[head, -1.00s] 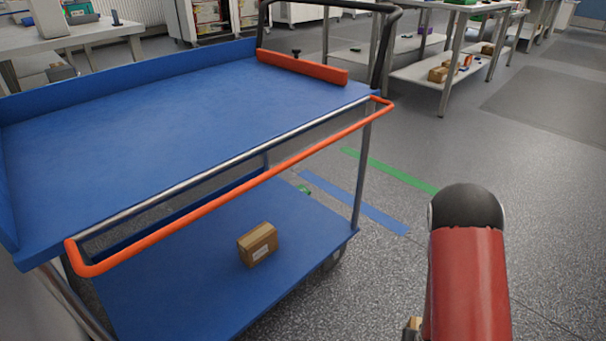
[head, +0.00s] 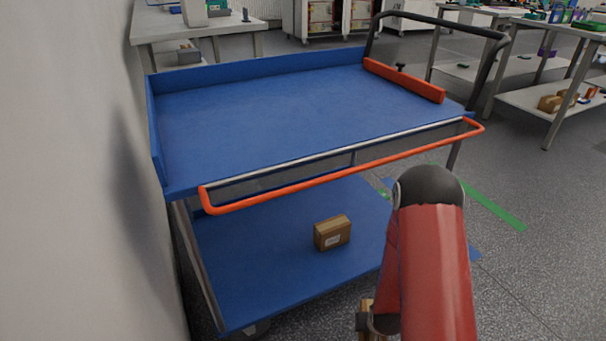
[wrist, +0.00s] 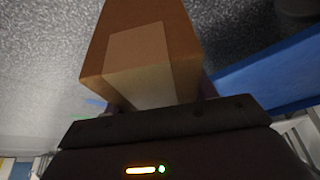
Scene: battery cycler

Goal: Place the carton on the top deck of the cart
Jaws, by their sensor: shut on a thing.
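The blue cart stands ahead in the head view, and its top deck (head: 270,110) is bare. A carton (wrist: 140,45) fills the top middle of the wrist view, brown with a paler patch on its near face. My gripper (wrist: 155,105) is shut on this carton; the fingers are mostly hidden behind its dark body. In the head view my red arm covers the lower right, and only a small tan piece shows beside it at the bottom edge. A second small brown carton (head: 332,233) with a white label sits on the cart's lower deck (head: 265,270).
An orange rail (head: 340,172) runs along the deck's near side, and an orange bar (head: 403,80) lies at its right end by the black handle (head: 440,30). A pale wall (head: 70,180) rises close on the left. Benches stand behind; floor is open at right.

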